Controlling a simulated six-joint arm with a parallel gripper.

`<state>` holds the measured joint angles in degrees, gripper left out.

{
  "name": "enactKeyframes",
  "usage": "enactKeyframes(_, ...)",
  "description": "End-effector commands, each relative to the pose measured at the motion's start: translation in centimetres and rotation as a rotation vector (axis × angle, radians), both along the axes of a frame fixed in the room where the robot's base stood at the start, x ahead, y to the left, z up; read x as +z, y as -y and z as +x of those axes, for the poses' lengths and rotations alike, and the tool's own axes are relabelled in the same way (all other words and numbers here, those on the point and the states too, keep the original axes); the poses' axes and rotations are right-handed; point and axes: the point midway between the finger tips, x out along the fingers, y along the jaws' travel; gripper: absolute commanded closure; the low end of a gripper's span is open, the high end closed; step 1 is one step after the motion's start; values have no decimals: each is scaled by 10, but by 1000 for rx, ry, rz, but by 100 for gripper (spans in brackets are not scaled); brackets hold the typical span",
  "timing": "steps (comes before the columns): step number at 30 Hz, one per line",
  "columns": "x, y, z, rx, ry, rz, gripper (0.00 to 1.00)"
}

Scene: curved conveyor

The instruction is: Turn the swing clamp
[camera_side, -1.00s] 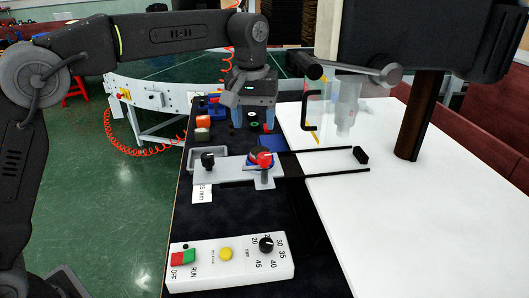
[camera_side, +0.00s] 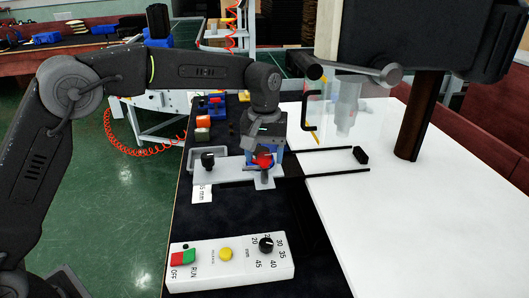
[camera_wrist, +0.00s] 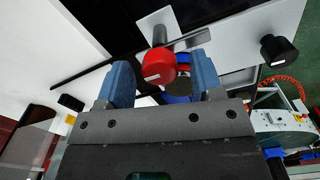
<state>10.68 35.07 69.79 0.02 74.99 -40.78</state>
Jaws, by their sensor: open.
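The swing clamp's red cap (camera_side: 262,160) stands over a grey metal plate in the side view. In the wrist view, the red cap (camera_wrist: 158,66) with a small white mark sits between my fingers, with a grey metal bar (camera_wrist: 187,40) beside it. My gripper (camera_side: 270,150) is open right at the clamp, and its blue fingers (camera_wrist: 163,75) stand on either side of the red cap with gaps showing. A round dark part with a blue base (camera_wrist: 180,90) lies behind the cap, partly hidden by the gripper.
The grey plate (camera_side: 222,175) carries a black knob (camera_side: 208,160) at its left. A control box (camera_side: 230,263) stands in front. Small coloured blocks (camera_side: 203,121) lie behind. A clear guard hangs at the right.

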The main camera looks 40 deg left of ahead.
Motion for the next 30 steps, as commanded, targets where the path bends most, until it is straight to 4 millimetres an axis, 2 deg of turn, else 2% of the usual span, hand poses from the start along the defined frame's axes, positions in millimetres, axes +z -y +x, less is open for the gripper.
enactKeyframes(4, 0, 0, 0, 0, 0, 0, 40)
enactKeyframes(19, 0, 0, 0, 0, 0, 0, 87)
enactKeyframes(30, 0, 0, 0, -60, -1, 0, 89)
